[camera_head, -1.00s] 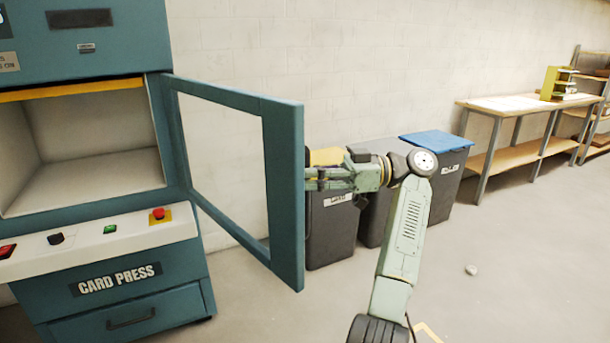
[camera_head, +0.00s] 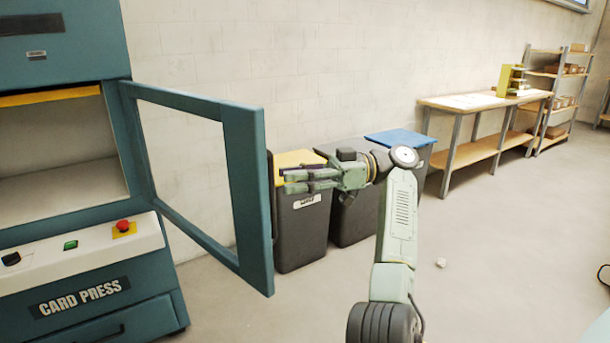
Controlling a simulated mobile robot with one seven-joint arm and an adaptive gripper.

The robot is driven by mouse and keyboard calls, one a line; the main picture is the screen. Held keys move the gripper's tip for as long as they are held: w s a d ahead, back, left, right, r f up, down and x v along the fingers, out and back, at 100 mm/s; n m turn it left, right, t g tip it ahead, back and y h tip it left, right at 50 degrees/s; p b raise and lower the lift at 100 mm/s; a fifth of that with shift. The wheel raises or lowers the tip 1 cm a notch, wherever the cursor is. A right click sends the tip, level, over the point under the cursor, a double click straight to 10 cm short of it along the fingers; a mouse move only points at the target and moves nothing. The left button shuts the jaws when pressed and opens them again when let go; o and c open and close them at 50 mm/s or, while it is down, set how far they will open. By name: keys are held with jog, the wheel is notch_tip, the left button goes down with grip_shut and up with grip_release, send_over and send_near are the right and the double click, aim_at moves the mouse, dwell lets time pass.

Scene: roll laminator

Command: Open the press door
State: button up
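The blue-green press door (camera_head: 252,200) is a framed door with an open middle. It stands swung out wide from the card press (camera_head: 62,60), hinged at the press's right side. The press chamber (camera_head: 60,150) behind it is uncovered. A dark upright strip, perhaps the handle, shows along the door's outer edge. My gripper (camera_head: 284,182) is just right of that edge, pointing left, with a small gap to the door in the picture. Its two fingers look apart, with nothing seen between them.
Grey bins, one with a yellow lid (camera_head: 300,158) and one with a blue lid (camera_head: 400,138), stand by the wall behind my arm. A workbench (camera_head: 470,103) and shelves (camera_head: 560,75) are at the back right. The floor (camera_head: 500,240) at right is largely clear.

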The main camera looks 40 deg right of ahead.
jog(key=shift+v, duration=1.3)
